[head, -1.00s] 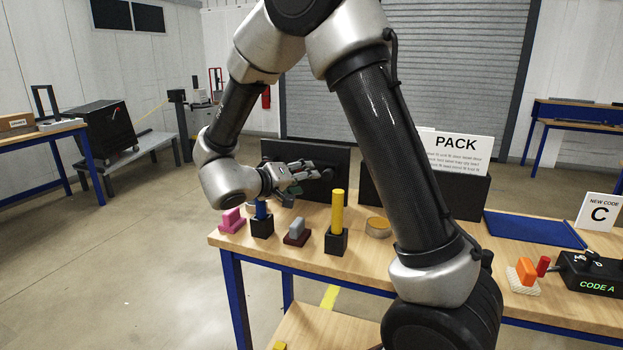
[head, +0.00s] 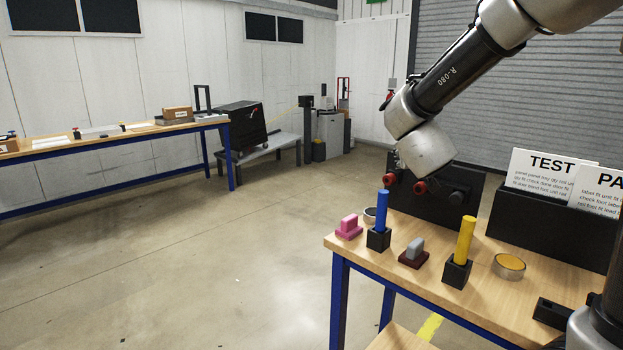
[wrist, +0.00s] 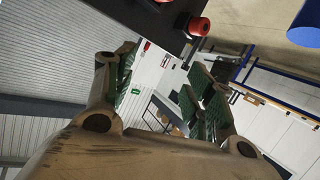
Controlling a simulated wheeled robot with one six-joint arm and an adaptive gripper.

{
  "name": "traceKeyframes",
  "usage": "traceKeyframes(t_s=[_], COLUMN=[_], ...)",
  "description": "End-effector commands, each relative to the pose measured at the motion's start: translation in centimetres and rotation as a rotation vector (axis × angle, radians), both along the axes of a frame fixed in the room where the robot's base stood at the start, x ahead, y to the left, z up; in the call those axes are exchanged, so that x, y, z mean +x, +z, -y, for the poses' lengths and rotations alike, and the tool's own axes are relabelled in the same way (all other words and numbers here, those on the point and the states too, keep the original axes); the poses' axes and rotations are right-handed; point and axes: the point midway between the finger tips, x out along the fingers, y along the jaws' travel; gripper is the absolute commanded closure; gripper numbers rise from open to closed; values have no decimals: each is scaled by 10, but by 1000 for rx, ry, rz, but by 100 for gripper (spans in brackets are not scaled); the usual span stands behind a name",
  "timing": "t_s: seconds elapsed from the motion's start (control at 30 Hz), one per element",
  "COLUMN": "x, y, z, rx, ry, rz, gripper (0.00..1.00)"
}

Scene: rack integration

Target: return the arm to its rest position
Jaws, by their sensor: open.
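My arm comes in from the upper right of the head view, and its wrist joint hangs in front of the black panel with red knobs (head: 440,210). My gripper is hidden behind that joint in the head view. In the wrist view my gripper (wrist: 162,88) shows its two green-padded fingers spread apart with nothing between them. A blue peg (head: 383,212) stands upright in a black block on the table, below the wrist joint. Its blue round end seems to show in the wrist view (wrist: 305,32).
The wooden table (head: 405,275) holds a pink part (head: 348,228), a grey part on a dark red base (head: 414,252), a yellow peg (head: 465,241) and a round tin (head: 508,266). A black bin with TEST card (head: 545,175) stands behind. The floor left is clear.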

Motion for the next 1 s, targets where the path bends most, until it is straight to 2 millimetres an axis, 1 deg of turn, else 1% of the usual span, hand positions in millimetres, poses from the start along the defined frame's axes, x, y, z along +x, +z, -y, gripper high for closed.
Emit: traceKeyframes(t_s=[0.03, 0.07, 0.1, 0.17, 0.2, 0.27, 0.3, 0.37, 0.4, 0.5, 0.6, 0.7, 0.73, 0.83, 1.0], x=[-10, -17, -31, -59, -81, -120, -148, -191, -216, -270, -308, -329, -332, -337, -337], y=[17, 23, 29, 33, 32, 26, 19, 7, 0, -15, -23, -26, -27, -27, -27], z=[-3, -8, -12, -17, -17, -12, -5, 10, 22, 49, 71, 83, 85, 88, 88], rx=[70, 112, 161, 220, 251, 282, 296, 305, 305, 297, 288, 281, 281, 279, 279], ry=[95, 158, 233, 330, 378, 425, 434, 418, 390, 299, 209, 150, 139, 125, 126], rz=[12, 3, -19, -81, -139, -245, -325, -450, -524, -672, -767, -816, -826, -837, -837], gripper=[46, 46, 46, 46, 46, 46, 46, 46, 46, 46, 46, 46, 46, 46, 46])
